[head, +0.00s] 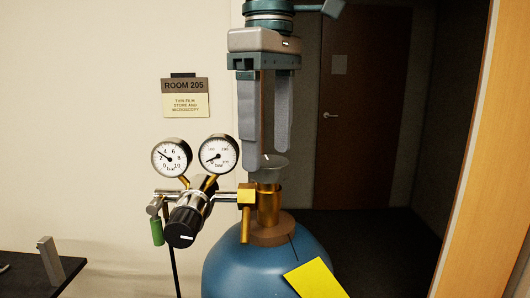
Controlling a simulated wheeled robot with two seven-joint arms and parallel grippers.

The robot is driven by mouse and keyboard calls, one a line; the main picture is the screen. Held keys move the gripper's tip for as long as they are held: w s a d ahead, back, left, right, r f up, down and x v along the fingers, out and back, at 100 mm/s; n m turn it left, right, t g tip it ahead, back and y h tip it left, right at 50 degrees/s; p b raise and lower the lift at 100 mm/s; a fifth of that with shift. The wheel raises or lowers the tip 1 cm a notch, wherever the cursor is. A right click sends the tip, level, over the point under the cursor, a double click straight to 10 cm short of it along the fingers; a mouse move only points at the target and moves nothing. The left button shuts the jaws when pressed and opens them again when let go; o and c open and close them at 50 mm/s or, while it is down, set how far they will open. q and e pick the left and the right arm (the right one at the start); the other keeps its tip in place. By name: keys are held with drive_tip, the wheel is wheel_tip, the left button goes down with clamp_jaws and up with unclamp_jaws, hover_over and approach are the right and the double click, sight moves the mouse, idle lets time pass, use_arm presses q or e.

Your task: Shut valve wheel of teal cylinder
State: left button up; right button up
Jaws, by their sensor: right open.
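The teal cylinder (238,268) stands upright at the bottom centre, its blue-teal shoulder showing below a brown collar. A brass valve (268,206) rises from its top. The pale grey valve wheel (269,170) sits on top of the valve, partly hidden by my gripper's finger. My right gripper (266,156) points straight down above the valve. It is open, with one finger at the wheel's left side and the other near its right rear. Whether the fingers touch the wheel I cannot tell. My left gripper is not in view.
A regulator with two round gauges (172,157) and a black knob (182,227) sticks out left of the valve. A yellow label (314,279) is on the cylinder's front. A dark table (22,276) with a grey block (50,262) stands at lower left. A brown door (364,120) is behind.

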wheel_tip(320, 180, up, 5)
drive_tip(key=p, duration=0.2)
drive_tip(key=shift+p, duration=0.3)
drive_tip(key=r, duration=0.2)
wheel_tip(320, 180, up, 10)
hover_over(268, 161)
idle(0.9)
drive_tip(key=shift+w, duration=0.1)
